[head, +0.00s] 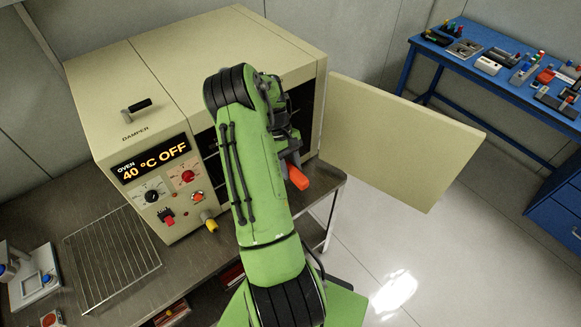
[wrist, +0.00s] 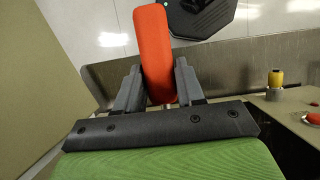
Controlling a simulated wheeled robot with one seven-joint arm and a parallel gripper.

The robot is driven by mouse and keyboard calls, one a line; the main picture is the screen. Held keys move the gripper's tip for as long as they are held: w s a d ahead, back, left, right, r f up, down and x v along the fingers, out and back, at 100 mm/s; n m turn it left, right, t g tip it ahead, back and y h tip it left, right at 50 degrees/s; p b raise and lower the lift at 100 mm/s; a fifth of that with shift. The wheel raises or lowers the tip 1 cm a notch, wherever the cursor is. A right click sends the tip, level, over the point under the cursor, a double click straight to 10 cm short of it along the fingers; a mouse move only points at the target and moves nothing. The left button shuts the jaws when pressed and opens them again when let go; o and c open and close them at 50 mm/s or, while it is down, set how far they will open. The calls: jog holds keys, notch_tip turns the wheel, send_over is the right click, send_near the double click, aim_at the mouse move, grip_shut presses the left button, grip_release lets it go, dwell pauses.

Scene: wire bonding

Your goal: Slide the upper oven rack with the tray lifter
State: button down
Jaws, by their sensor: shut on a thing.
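My gripper (head: 286,158) is shut on the orange-red handle (head: 298,177) of what looks like the tray lifter, in front of the oven's opening. In the wrist view the same handle (wrist: 154,50) stands between my gripper's two dark fingers (wrist: 157,88). The lifter's working end is hidden. The beige oven (head: 205,62) stands on the bench with its door (head: 395,140) swung wide open to the right. My arm covers most of the dark opening, so the upper rack cannot be seen, nor whether the lifter touches it.
The oven panel (head: 150,172) reads 40 °C OFF; a yellow knob (head: 210,222) sticks out below it. A wire rack (head: 112,262) lies on the grey bench (head: 185,262) at left. A blue table (head: 420,58) with small items stands at the back right. The floor between is clear.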

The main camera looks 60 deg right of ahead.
jog(key=shift+s+a+f+b, duration=0.1)
jog(key=shift+s+a, duration=0.1)
jog(key=shift+s, duration=0.2)
jog(key=shift+s+a+r+b, duration=0.1)
jog(key=shift+s+a, duration=0.15)
jog(key=shift+s, duration=0.2)
jog(key=shift+s+a+f+b, duration=0.1)
jog(key=shift+s+a, duration=0.1)
jog(key=shift+s, duration=0.2)
jog(key=s+a+b, duration=0.1)
jog(key=s+a, duration=0.4)
jog(key=s, duration=0.6)
jog(key=s+a+b, duration=0.2)
jog(key=s+a, duration=0.4)
jog(key=s, duration=0.5)
jog(key=shift+s+a, duration=0.15)
dwell(0.8)
jog(key=s+a+f+b, duration=0.2)
jog(key=s+b, duration=0.1)
jog(key=s, duration=0.2)
jog(key=shift+a+b, duration=0.3)
dwell(1.0)
dwell(0.6)
